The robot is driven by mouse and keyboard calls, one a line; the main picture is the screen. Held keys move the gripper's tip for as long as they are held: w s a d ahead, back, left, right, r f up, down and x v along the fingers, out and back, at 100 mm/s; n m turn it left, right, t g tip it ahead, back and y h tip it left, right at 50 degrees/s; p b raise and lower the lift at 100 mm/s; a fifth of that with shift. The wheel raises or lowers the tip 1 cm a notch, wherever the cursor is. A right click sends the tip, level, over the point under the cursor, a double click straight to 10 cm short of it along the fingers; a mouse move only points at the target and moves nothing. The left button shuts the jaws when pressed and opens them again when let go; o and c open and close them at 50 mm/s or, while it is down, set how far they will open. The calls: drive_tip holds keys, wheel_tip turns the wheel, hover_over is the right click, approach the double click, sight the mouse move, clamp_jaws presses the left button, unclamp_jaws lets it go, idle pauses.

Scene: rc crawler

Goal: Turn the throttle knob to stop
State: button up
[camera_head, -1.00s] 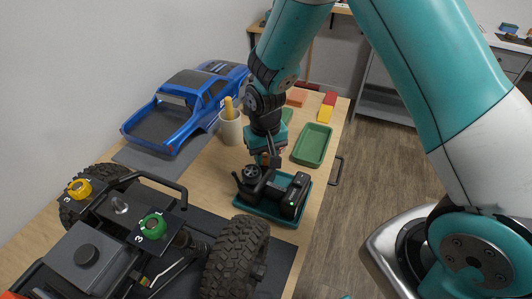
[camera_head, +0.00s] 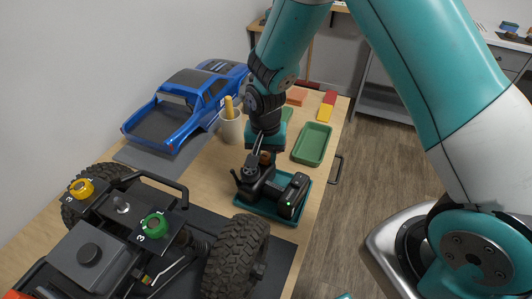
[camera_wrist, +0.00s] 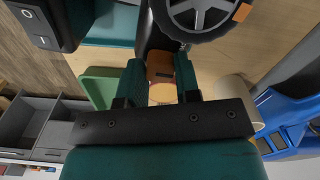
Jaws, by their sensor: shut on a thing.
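A black hand-held controller (camera_head: 268,190) rests in a teal tray (camera_head: 262,217) on the bench. Its spoked wheel (camera_wrist: 200,14) with an orange mark shows at the top of the wrist view. A small orange-brown knob (camera_wrist: 160,66) sits beside the wheel; it also shows in the head view (camera_head: 266,157). My gripper (camera_wrist: 160,63) has one teal finger on each side of this knob and is shut on it. In the head view my gripper (camera_head: 264,147) is above the controller. Any stop marking on the knob is hidden.
A crawler chassis (camera_head: 88,253) with a yellow knob (camera_head: 80,189) and a green knob (camera_head: 154,226) stands at front left. A blue truck body (camera_head: 185,105), a cup (camera_head: 230,127) and a green tray (camera_head: 312,146) lie behind. A power switch (camera_wrist: 38,20) is near the wheel.

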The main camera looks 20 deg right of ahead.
sight(266, 156)
drive_tip(key=o, duration=0.9)
drive_tip(key=shift+o, duration=0.2)
wheel_tip(266, 156, up, 17)
drive_tip(key=shift+r, duration=0.2)
drive_tip(key=s+a+r+n+y, duration=0.2)
drive_tip(key=s+r+n, duration=0.3)
drive_tip(key=s, duration=0.5)
drive_tip(key=shift+s+a+r+n, duration=0.2)
drive_tip(key=shift+s+a+n, duration=0.1)
drive_tip(key=shift+n, duration=0.3)
drive_tip(key=s+n, duration=0.2)
drive_tip(key=s, duration=0.1)
drive_tip(key=s+a+r+n+y, duration=0.1)
drive_tip(key=s+n, duration=0.1)
drive_tip(key=s, duration=0.2)
drive_tip(key=s+a+n+y, duration=0.1)
drive_tip(key=s+n, duration=0.1)
drive_tip(key=s, duration=0.2)
drive_tip(key=shift+s+r+n, duration=0.2)
drive_tip(key=shift+r+n, duration=0.1)
drive_tip(key=shift+r, duration=0.1)
drive_tip(key=shift+c, duration=0.2)
